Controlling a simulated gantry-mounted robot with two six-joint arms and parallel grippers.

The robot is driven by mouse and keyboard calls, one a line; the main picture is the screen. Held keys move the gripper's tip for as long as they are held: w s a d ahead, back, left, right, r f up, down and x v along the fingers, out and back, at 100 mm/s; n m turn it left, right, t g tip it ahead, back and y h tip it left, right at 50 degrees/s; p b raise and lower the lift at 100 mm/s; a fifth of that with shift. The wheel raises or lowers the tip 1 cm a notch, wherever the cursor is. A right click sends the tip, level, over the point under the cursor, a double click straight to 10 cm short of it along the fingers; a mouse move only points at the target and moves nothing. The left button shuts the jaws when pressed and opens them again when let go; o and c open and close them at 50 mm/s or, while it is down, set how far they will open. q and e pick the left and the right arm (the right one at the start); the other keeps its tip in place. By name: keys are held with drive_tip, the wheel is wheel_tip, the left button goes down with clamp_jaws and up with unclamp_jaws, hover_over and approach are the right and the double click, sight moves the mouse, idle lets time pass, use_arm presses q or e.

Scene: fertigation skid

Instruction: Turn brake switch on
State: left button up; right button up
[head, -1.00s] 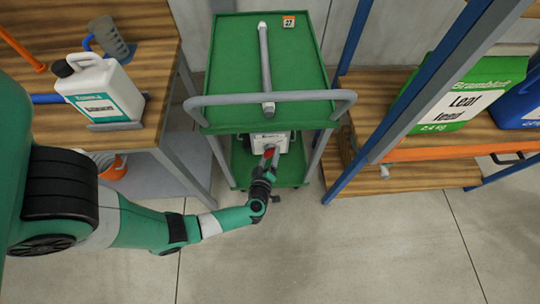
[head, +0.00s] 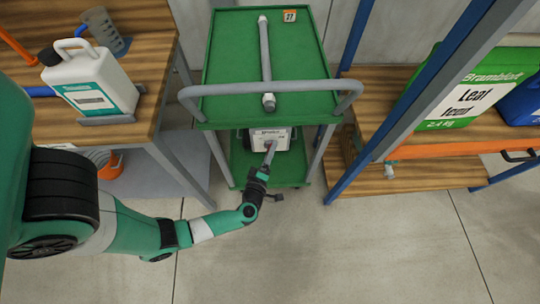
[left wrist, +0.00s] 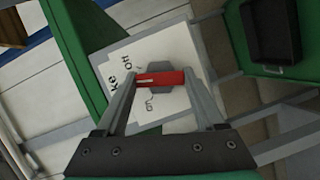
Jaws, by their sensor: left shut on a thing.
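The brake switch has a red lever (left wrist: 160,79) on a grey hub, set on a white lettered plate (left wrist: 140,65). In the left wrist view the lever lies across between my two fingers, one at each end. My left gripper (left wrist: 163,78) is shut on it. In the head view the white panel (head: 283,141) sits under the green cart's top, and my left gripper (head: 270,147) reaches to its front from below. The lever is hidden there behind the fingers. My right gripper is in neither view.
The green cart (head: 235,55) has a grey push handle (head: 225,91) above my gripper and a grey pipe (head: 265,50) on top. A bench with a white jug (head: 92,85) stands left. A shelf with a green bag (head: 465,90) stands right. The floor in front is clear.

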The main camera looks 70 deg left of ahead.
use_arm(q)
drive_tip(key=shift+w+f+n+t+y+b, duration=0.15)
drive_tip(key=shift+n+y+b, duration=0.65)
drive_tip(key=shift+n+b, duration=1.05)
drive_tip(key=shift+s+n+t+y+b, duration=0.1)
drive_tip(key=shift+n+y+b, duration=0.9)
drive_tip(key=shift+n, duration=1.4)
drive_tip(key=shift+w+f+n+t+y+b, duration=0.15)
drive_tip(key=shift+n+y+b, duration=0.45)
drive_tip(key=shift+n+b, duration=1.35)
drive_tip(key=shift+s+n, duration=0.1)
drive_tip(key=shift+n, duration=0.2)
drive_tip(key=o, duration=1.4)
drive_tip(key=shift+c, duration=0.2)
drive_tip(key=shift+d+p, duration=0.15)
drive_tip(key=shift+p, duration=0.15)
